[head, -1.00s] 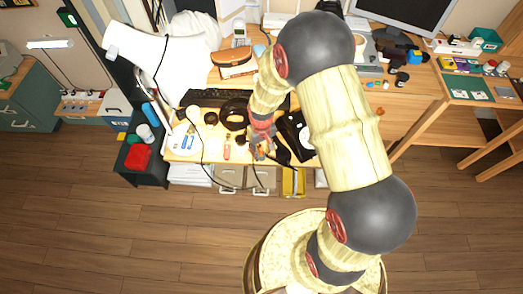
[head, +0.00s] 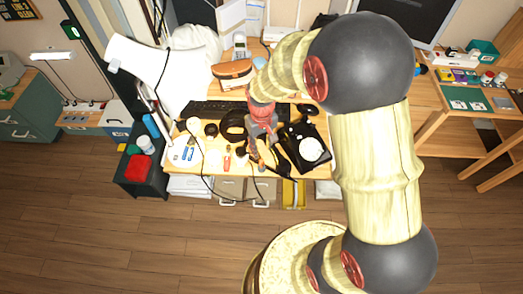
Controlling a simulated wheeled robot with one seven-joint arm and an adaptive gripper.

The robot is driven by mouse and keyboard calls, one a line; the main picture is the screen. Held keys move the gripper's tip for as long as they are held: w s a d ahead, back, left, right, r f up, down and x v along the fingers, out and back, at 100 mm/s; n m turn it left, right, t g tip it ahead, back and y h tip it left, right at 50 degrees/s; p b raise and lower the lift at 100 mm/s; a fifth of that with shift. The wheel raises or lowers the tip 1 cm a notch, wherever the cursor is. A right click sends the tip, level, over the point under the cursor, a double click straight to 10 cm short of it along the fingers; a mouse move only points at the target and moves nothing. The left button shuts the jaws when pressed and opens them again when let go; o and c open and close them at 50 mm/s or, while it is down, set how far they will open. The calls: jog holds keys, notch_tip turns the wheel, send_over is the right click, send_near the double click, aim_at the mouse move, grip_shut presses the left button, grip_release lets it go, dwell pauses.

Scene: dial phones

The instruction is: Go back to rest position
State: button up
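My gripper (head: 262,143) is above the front part of the wooden desk, pointing down. It is small in this view, and I cannot tell whether its fingers are open or shut or whether they hold anything. A black dial phone (head: 300,146) with a pale round dial lies just right of my gripper. A dark cord shows close to the gripper's fingers. My own arm covers the right part of the desk.
A white lamp (head: 157,72) stands at the left. A black keyboard (head: 203,109) and a brown case (head: 232,73) are behind my gripper. A dark bin holding a red item (head: 139,168) stands left of the desk. The wooden floor (head: 130,235) in front is clear.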

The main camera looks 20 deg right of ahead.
dwell(0.6)
jog(key=s+r+t, duration=0.2)
jog(key=s+r, duration=0.4)
jog(key=r, duration=0.3)
jog(key=s+r+t, duration=0.1)
jog(key=s+r, duration=0.5)
jog(key=r, duration=0.3)
jog(key=s+r+m+t, duration=0.1)
jog(key=s+r, duration=0.4)
jog(key=r, duration=0.5)
jog(key=shift+s+t, duration=0.4)
jog(key=shift+t, duration=0.4)
jog(key=shift+d, duration=0.1)
